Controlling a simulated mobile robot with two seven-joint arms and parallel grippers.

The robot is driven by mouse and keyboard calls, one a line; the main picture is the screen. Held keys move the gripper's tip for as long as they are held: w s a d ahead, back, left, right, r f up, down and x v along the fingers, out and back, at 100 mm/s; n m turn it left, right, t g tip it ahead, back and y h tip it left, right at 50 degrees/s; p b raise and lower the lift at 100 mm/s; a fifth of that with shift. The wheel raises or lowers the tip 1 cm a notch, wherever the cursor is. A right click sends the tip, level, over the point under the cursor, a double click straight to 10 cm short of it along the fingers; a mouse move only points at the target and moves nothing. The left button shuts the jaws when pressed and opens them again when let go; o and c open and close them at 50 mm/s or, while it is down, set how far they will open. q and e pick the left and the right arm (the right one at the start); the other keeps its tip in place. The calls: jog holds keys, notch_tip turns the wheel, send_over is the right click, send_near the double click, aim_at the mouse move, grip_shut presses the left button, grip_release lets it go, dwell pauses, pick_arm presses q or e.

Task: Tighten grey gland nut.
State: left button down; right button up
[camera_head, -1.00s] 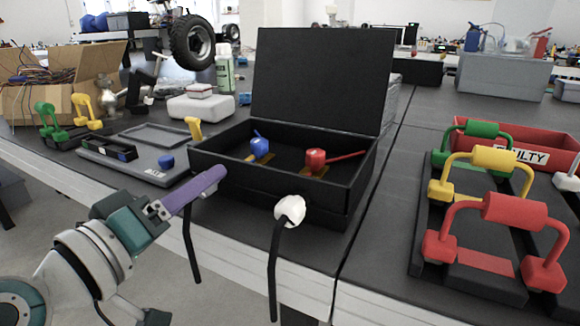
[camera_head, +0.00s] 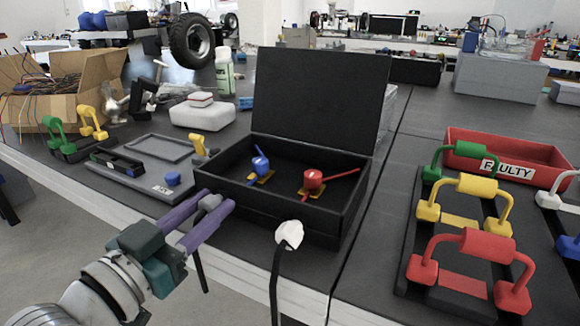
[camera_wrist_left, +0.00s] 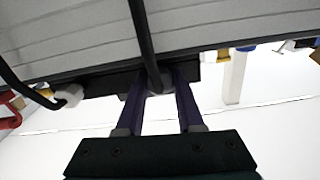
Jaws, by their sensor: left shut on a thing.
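The grey gland nut (camera_head: 209,202) is on the front wall of the black box (camera_head: 330,222), near its left end, with a black cable hanging below it. My left gripper (camera_head: 213,199) has its two purple fingers on either side of this nut, shut on it. The left wrist view shows the grey nut (camera_wrist_left: 160,84) between the fingers of the left gripper (camera_wrist_left: 160,78), with the cable running from it. A white gland nut (camera_head: 289,234) with its own black cable is farther right on the same wall. My right gripper is out of view.
The box lid stands open; a blue valve (camera_head: 260,165) and a red valve (camera_head: 312,180) are inside. Red, yellow and green handles stand at right, before a red "FAULTY" bin (camera_head: 540,158). A grey tray (camera_head: 150,185) lies at left.

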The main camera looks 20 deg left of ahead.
pick_arm(q)
jog(key=shift+m+p, duration=0.3)
jog(key=shift+m, duration=0.7)
jog(key=c, duration=0.8)
grip_release()
jog(key=shift+s, duration=0.1)
jog(key=s, duration=0.3)
jog(key=s+p, duration=0.1)
jog(key=s, duration=0.5)
jog(key=shift+s+a+p, duration=0.35)
jog(key=shift+s, duration=0.05)
